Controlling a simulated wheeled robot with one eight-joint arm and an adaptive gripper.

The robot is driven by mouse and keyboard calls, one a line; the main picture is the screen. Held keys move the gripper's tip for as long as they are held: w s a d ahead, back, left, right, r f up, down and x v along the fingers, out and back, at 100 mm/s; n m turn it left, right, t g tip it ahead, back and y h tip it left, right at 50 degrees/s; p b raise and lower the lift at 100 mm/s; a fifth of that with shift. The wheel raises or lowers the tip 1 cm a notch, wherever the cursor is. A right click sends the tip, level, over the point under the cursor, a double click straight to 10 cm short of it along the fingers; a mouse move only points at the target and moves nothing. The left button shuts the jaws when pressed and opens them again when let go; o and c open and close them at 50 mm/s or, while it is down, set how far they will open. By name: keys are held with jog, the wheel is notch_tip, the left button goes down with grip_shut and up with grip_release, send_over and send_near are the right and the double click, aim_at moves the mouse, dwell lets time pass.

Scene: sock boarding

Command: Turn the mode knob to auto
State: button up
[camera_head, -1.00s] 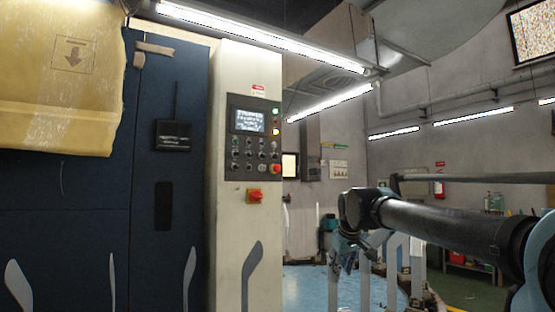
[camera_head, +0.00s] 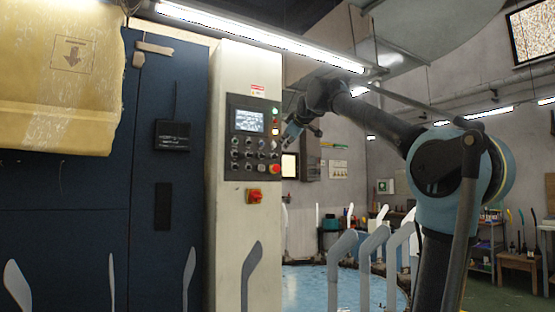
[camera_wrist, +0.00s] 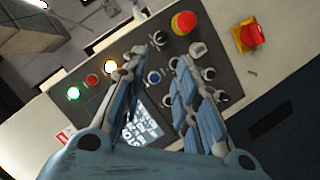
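The control panel (camera_head: 236,177) is dark grey, on a white cabinet, with several knobs and buttons below a lit screen (camera_head: 249,121). I cannot tell which knob is the mode knob, as the labels are unreadable. My gripper (camera_head: 290,136) is raised beside the panel's right edge in the head view. In the wrist view my gripper (camera_wrist: 161,56) is open and empty, its two blue-grey fingers spread in front of the panel. A black knob (camera_wrist: 158,39) and a silver-black knob (camera_wrist: 197,50) lie near the fingertips. A blue button (camera_wrist: 153,77) shows between the fingers. The fingers hide some controls.
A red emergency button (camera_wrist: 184,23) is close to the fingertips. A red switch on yellow (camera_wrist: 250,36) sits off the panel. Green, red and amber lamps line the panel's edge, with the green lamp (camera_wrist: 73,94) lit. Pale sock forms (camera_head: 342,250) stand below my arm.

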aim_at(276, 156)
jog(key=x, duration=1.5)
jog(key=shift+w, duration=0.35)
jog(key=shift+a+f, duration=0.1)
jog(key=shift+f, duration=0.05)
